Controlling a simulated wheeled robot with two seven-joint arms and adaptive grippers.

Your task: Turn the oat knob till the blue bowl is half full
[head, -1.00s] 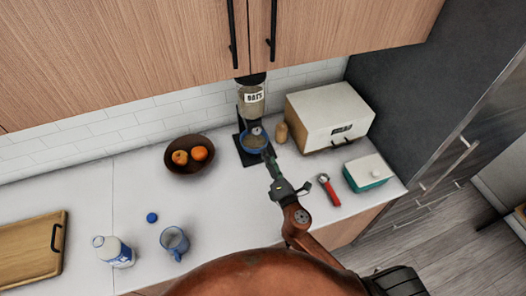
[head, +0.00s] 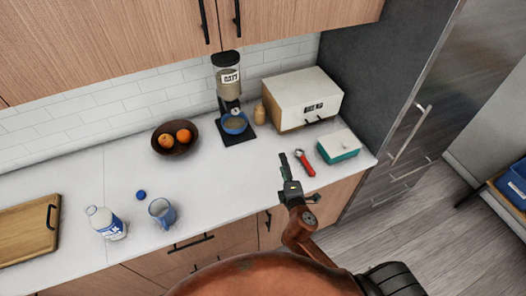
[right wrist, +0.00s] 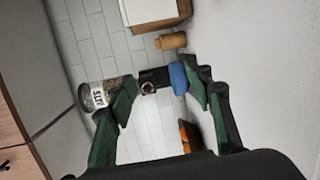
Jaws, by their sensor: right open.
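The oat dispenser (head: 228,82) stands against the tiled wall on a black base, with an "OATS" label and a clear hopper. Its knob (right wrist: 150,88) shows between my fingers in the right wrist view. The blue bowl (head: 234,123) sits under the spout and has oats in it; its exact level is hard to tell. In the right wrist view I see the bowl's side (right wrist: 178,78). My right gripper (head: 285,160) is open and empty, above the counter in front of the dispenser and apart from it. My left gripper is out of view.
A fruit bowl (head: 176,149) stands left of the dispenser. A wooden jar (head: 260,113), a white bread box (head: 304,98), a teal-sided box (head: 338,150) and a red-handled tool (head: 305,165) are to the right.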

